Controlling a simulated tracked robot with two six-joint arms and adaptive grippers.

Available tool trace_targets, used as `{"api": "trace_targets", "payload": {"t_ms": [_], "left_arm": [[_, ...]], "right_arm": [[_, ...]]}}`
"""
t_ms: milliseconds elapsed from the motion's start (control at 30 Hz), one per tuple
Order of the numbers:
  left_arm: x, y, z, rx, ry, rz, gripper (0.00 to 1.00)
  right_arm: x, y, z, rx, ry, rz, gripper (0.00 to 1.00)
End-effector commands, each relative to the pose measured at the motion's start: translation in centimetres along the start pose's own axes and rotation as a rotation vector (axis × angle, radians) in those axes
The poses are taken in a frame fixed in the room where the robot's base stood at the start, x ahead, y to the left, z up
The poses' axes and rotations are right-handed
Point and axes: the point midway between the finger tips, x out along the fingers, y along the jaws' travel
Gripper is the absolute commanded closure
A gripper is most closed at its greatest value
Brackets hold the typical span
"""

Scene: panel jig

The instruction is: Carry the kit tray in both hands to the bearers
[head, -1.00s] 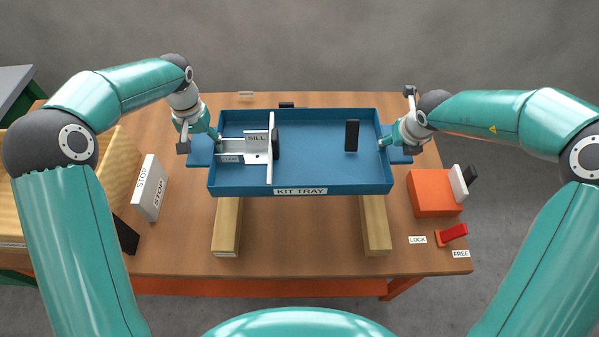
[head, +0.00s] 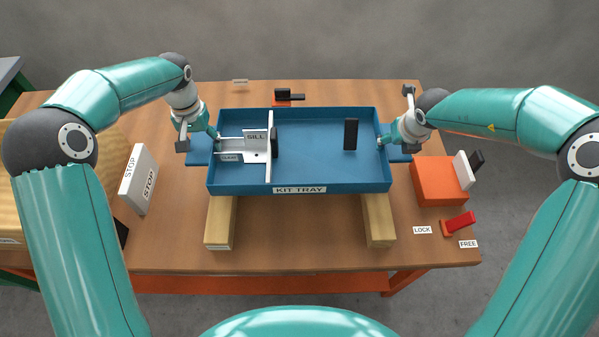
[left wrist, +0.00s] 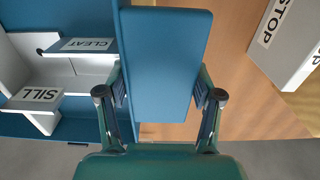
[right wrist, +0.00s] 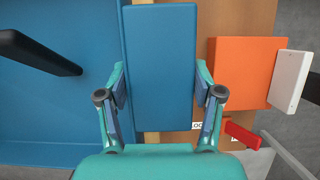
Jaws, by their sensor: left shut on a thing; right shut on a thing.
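The blue kit tray (head: 320,160) is held level between my two grippers in the head view. It carries white parts labelled SILL (head: 256,136) and CLEAT (head: 231,158) at its left, and a black upright piece (head: 351,134) at its right. My left gripper (head: 212,140) is shut on the tray's left handle (left wrist: 168,60). My right gripper (head: 385,142) is shut on the right handle (right wrist: 160,60). The two wooden bearers, left (head: 220,222) and right (head: 378,220), lie on the table below the tray. The tray hides their far ends, and I cannot tell whether it touches them.
A white STOP block (head: 140,180) stands at the left of the wooden table (head: 300,240). An orange block (head: 438,182) with a white plate and a red lever (head: 460,222) by LOCK and FREE labels are at the right. A small orange-and-black item (head: 287,96) is behind the tray.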

Motion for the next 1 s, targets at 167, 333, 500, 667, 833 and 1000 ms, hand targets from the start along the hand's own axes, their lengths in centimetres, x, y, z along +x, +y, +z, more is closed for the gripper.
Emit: {"api": "trace_targets", "payload": {"t_ms": [167,333,500,667,833,1000], "left_arm": [[0.5,-0.2,-0.1,-0.001,0.005,-0.003,1.0],[0.4,-0.2,-0.1,-0.001,0.005,-0.003,1.0],[0.5,-0.2,-0.1,-0.001,0.004,-0.003,1.0],[0.8,-0.2,-0.1,-0.001,0.004,-0.003,1.0],[1.4,-0.2,-0.1,-0.001,0.004,-0.003,1.0],[2.3,-0.1,-0.1,0.0,0.004,-0.003,1.0]], "right_arm": [[0.5,-0.1,-0.1,-0.002,-0.005,-0.002,1.0],[0.4,-0.1,0.0,-0.002,-0.005,-0.002,1.0],[0.5,-0.1,-0.1,-0.002,-0.004,-0.002,1.0],[0.7,-0.1,-0.2,-0.002,-0.004,-0.002,1.0],[1.3,-0.1,-0.4,-0.001,-0.004,-0.002,1.0],[2.1,-0.1,-0.8,-0.001,-0.004,-0.002,1.0]]}}
